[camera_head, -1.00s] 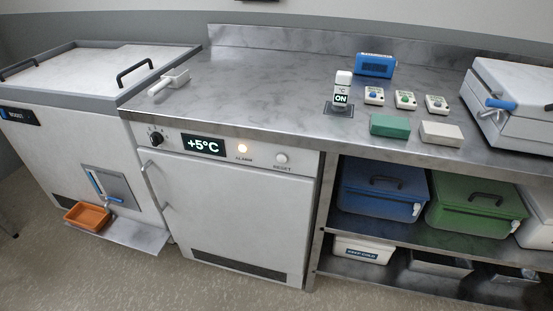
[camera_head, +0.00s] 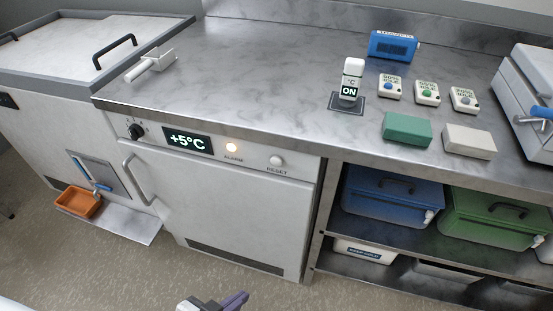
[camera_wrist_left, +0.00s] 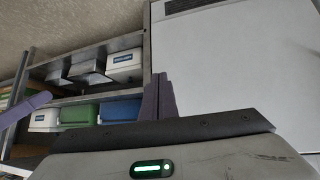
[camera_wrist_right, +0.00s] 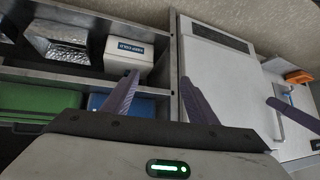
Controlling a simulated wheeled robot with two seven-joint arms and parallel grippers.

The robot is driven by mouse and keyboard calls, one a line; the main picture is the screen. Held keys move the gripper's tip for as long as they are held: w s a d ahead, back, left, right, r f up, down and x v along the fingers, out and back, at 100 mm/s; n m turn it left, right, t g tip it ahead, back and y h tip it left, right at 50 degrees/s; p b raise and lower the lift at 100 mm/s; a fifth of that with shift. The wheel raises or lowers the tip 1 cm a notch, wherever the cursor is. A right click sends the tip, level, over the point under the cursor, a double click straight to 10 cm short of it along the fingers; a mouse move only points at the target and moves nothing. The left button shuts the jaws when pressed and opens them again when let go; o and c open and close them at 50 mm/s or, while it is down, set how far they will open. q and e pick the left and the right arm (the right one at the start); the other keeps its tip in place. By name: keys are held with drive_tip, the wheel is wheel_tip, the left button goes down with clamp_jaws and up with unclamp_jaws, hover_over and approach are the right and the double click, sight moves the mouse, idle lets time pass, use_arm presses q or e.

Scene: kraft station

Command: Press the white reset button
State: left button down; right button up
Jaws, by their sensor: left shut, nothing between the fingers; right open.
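The white reset button (camera_head: 277,161) is a small round knob above the word RESET, at the right of the white fridge's front panel (camera_head: 210,148). To its left are a lit ALARM lamp (camera_head: 232,147), a display (camera_head: 187,141) reading +5°C and a black knob (camera_head: 136,131). My left gripper (camera_head: 236,300) is at the bottom edge of the head view, low and well apart from the button. Its fingers are together and empty in the left wrist view (camera_wrist_left: 159,97). My right gripper (camera_wrist_right: 158,98) has its fingers apart and empty in the right wrist view. The button is not visible in either wrist view.
The steel counter (camera_head: 255,75) overhangs the fridge panel. It holds a white ON device (camera_head: 352,80), a blue box (camera_head: 393,46) and several small blocks. An open shelf with blue (camera_head: 390,200) and green (camera_head: 495,216) bins is at the right. Floor in front is clear.

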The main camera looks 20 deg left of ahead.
sight(276, 161)
use_arm(q)
drive_tip(key=w+r+m+t+h, duration=0.3)
drive_tip(key=w+r+m+t, duration=0.15)
drive_tip(key=w+r, duration=0.45)
use_arm(e)
drive_tip(key=o, duration=0.5)
drive_tip(key=shift+w+r, duration=0.1)
drive_tip(key=shift+r, duration=0.05)
use_arm(q)
drive_tip(key=w+r+m+h, duration=0.3)
drive_tip(key=r+m+h, duration=0.5)
drive_tip(key=r+m, duration=0.2)
drive_tip(key=shift+w+r+h, duration=0.2)
drive_tip(key=shift+r+h, duration=0.2)
drive_tip(key=shift+r, duration=0.3)
use_arm(e)
drive_tip(key=shift+w+r, duration=0.25)
drive_tip(key=shift+w, duration=0.15)
use_arm(q)
drive_tip(key=shift+w+d, duration=0.1)
use_arm(e)
drive_tip(key=shift+s+f, duration=0.1)
